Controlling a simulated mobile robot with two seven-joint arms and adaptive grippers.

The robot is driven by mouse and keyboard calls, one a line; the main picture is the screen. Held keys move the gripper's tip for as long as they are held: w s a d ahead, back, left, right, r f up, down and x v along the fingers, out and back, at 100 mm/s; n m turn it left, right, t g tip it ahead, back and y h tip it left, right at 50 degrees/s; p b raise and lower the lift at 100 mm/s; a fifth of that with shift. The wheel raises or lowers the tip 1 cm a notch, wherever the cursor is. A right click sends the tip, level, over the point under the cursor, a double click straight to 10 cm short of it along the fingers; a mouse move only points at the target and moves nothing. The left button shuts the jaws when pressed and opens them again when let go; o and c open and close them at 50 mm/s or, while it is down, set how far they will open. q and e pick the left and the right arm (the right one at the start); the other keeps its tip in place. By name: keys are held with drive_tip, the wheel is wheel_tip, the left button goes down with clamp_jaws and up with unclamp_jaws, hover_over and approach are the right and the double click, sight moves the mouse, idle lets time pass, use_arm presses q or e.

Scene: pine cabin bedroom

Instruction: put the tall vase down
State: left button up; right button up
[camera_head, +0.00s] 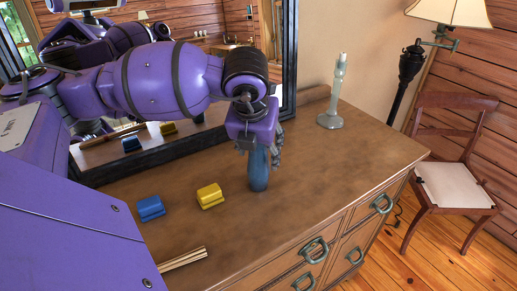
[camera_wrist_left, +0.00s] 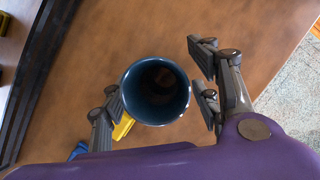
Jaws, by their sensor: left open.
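The tall blue vase (camera_head: 259,172) stands upright on the wooden dresser top (camera_head: 310,160), below my left gripper (camera_head: 262,148). In the left wrist view I look down into the vase's round, dark, open mouth (camera_wrist_left: 155,68). My left gripper's fingers (camera_wrist_left: 158,92) are open, one on each side of the vase. There is a clear gap on the right side; on the left the finger is close to the rim, and I cannot tell whether it touches. The upper part of the vase is partly hidden by the gripper in the head view. My right gripper is not in view.
A yellow block-like item (camera_head: 209,196) and a blue one (camera_head: 150,208) lie left of the vase. A grey-green candlestick (camera_head: 332,105) stands at the back right. A dark-framed mirror (camera_head: 288,60) rises behind. The dresser top right of the vase is clear. A chair (camera_head: 455,180) stands beyond.

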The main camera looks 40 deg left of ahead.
use_arm(q)
drive_tip(key=shift+r, duration=0.1)
drive_tip(key=shift+r, duration=0.3)
drive_tip(key=v, duration=1.1)
drive_tip(key=shift+r, duration=0.3)
drive_tip(key=shift+s, duration=0.15)
